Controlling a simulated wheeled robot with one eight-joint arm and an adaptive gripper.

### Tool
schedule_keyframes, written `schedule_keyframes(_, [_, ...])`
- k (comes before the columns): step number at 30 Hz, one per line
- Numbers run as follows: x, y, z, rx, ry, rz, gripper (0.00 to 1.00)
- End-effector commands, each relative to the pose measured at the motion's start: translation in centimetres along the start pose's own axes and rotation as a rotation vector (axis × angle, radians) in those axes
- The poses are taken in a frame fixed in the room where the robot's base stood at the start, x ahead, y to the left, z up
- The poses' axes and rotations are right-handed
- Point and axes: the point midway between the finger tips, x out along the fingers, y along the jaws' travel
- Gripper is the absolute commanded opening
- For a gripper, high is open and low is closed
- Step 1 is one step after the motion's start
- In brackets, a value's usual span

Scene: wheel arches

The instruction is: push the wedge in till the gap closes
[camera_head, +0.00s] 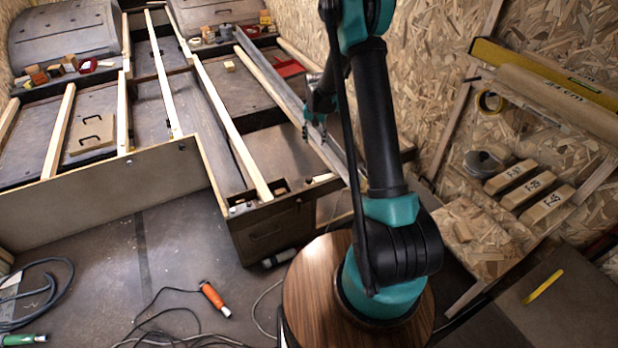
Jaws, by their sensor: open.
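My gripper (314,134) points down with its fingers apart and nothing seen between them. It is over the right side of the wooden floor frame, close to a long grey rail (290,95). A small pale wood piece (229,66) lies on a dark panel left of that rail; I cannot tell whether it is the wedge. Long pale battens (230,125) run along the frame, with open spaces between them. Which gap is meant cannot be told from this view. My arm hides part of the rail and the wall behind it.
Grey wheel arches (62,38) stand at the back, with small blocks and tools beside them. Labelled blocks (548,204) and a yellow level (550,72) are at the right wall. Cables and an orange-handled tool (213,297) lie on the otherwise mostly clear front floor.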

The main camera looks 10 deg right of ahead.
Motion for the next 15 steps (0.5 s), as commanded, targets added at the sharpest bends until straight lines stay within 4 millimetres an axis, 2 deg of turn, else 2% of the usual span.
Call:
schedule_keyframes(1, [1.8,-0.7,-0.7,0.009,-0.01,0.005,0.49])
schedule_keyframes(6, [6.2,-2.1,-2.0,0.046,-0.038,0.02,0.49])
schedule_keyframes(9, [7.8,-2.6,-2.4,0.057,-0.047,0.025,0.49])
schedule_keyframes(15, [9.3,-2.9,-2.5,0.067,-0.054,0.029,0.49])
